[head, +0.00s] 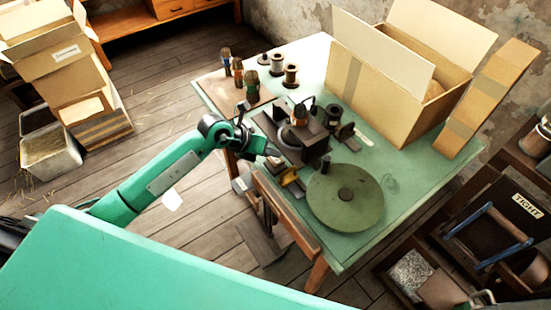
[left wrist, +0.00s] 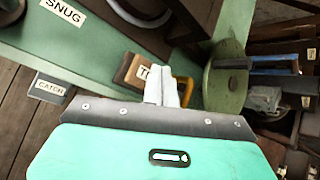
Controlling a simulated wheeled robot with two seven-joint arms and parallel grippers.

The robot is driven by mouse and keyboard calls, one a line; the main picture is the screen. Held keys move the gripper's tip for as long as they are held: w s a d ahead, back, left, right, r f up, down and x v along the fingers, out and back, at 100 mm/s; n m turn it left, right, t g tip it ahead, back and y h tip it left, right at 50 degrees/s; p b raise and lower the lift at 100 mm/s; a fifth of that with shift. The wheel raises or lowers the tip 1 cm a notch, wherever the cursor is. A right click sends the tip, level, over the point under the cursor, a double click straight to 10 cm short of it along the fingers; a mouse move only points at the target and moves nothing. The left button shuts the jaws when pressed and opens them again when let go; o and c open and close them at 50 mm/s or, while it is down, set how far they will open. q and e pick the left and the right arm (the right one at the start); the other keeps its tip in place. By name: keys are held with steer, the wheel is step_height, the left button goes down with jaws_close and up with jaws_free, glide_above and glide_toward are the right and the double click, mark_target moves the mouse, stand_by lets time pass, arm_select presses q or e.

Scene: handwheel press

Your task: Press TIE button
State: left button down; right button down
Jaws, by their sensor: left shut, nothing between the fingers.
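My left gripper (head: 272,153) reaches in over the near left edge of the green table, beside the dark press (head: 312,140). In the left wrist view its two pale fingers (left wrist: 161,90) are together, with nothing between them. Just beyond the fingers is a brown block (left wrist: 127,68) with a pale label; only a "T" shows and the fingers hide the rest, so I cannot confirm that it reads TIE. A yellow curved part (left wrist: 187,87) stands right beside the fingers. I cannot tell whether the fingertips touch the block. My right gripper is not in view.
A round green disc (head: 346,197) lies on the green table (head: 385,240). Spools (head: 291,75) and small bottles stand at the back left. An open cardboard box (head: 385,85) fills the back right. Labels reading SNUG (left wrist: 63,10) and CATCH (left wrist: 50,87) show in the wrist view.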

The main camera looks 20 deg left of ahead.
mark_target(272, 160)
arm_select(q)
steer(key=shift+f, duration=0.25)
steer(key=shift+f+b, duration=0.7)
steer(key=shift+f, duration=0.2)
stand_by(0.9)
steer(key=shift+r, duration=0.1)
steer(key=shift+r+p, duration=1)
steer(key=shift+r, duration=0.2)
steer(key=shift+r, duration=0.1)
step_height(272, 160, up, 5)
steer(key=p, duration=0.3)
steer(key=shift+p, duration=0.4)
